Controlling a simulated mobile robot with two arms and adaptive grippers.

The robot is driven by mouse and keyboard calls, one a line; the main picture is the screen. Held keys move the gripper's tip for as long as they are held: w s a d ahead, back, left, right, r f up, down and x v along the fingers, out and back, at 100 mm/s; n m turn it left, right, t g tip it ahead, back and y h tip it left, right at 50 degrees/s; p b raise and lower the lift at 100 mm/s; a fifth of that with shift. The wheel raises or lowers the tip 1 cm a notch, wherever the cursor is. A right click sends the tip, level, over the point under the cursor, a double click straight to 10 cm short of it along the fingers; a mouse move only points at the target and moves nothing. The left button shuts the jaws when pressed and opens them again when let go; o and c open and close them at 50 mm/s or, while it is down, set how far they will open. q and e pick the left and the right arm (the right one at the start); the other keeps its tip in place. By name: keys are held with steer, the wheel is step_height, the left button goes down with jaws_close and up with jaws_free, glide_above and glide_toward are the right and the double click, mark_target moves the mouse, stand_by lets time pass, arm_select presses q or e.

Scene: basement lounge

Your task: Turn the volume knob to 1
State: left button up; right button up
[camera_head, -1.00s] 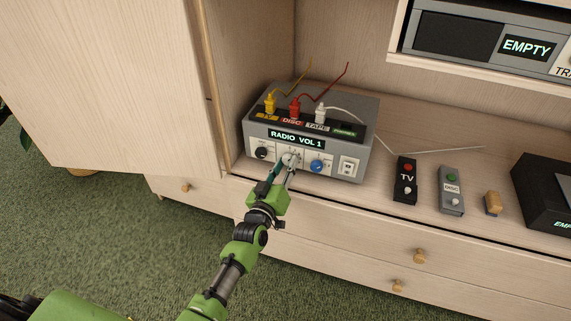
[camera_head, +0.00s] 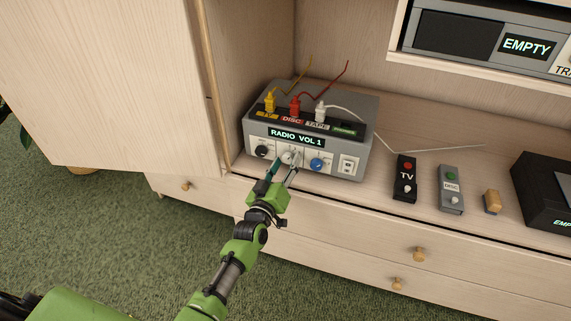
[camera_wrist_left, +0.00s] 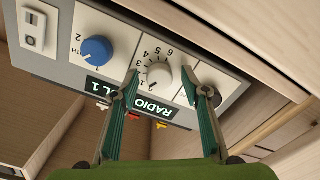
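The grey radio unit (camera_head: 357,140) stands on the cabinet shelf. Its display (camera_head: 297,139) reads "RADIO VOL 1". The white volume knob (camera_head: 289,157) is on its front, between a black knob (camera_head: 261,152) and a blue knob (camera_head: 317,165). My left gripper (camera_head: 284,169) is in front of the white knob. In the left wrist view, the white knob (camera_wrist_left: 160,74) with its number dial shows between the spread fingertips of my left gripper (camera_wrist_left: 160,80), with gaps on both sides. That gripper is open and empty. My right gripper is not in view.
Yellow, red and white plugs with cables (camera_head: 295,106) stand on top of the unit. To its right are a TV remote (camera_head: 405,180), a disc remote (camera_head: 451,190), a small wooden block (camera_head: 492,203) and a black box (camera_head: 545,190). An open cabinet door (camera_head: 110,80) stands at left.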

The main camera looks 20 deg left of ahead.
arm_select(q)
steer(key=s, duration=1.2)
steer(key=shift+a, duration=0.2)
